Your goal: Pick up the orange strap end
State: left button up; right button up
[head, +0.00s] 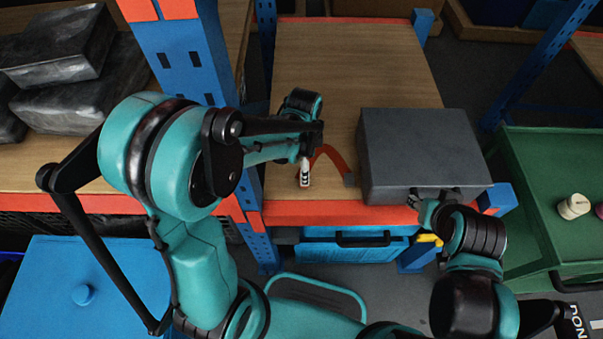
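The orange strap (333,156) lies in an arch on the wooden shelf (352,60), near its front edge and left of the grey box. Its right end meets a small dark piece (349,180); its left end runs behind my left gripper (306,172). That gripper points down beside the strap. The view does not show whether its fingers are apart or closed on the strap. My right gripper (428,208) is low at the front of the grey box, by the shelf edge; its fingers are too hidden to judge.
The grey box (420,148) fills the right of the shelf. Blue uprights (184,55) and an orange front beam (395,216) frame it. Dark wrapped bundles (55,50) lie at left. A green cart (540,190) stands at right. The back of the shelf is clear.

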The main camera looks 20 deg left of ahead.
pick_arm(q)
notch_tip(320, 180, down, 6)
jog(key=b, duration=0.2)
jog(key=shift+w+r+b, duration=0.1)
jog(key=shift+b, duration=0.2)
jog(key=shift+r, duration=0.1)
jog(key=shift+c, duration=0.3)
jog(key=c, duration=1.1)
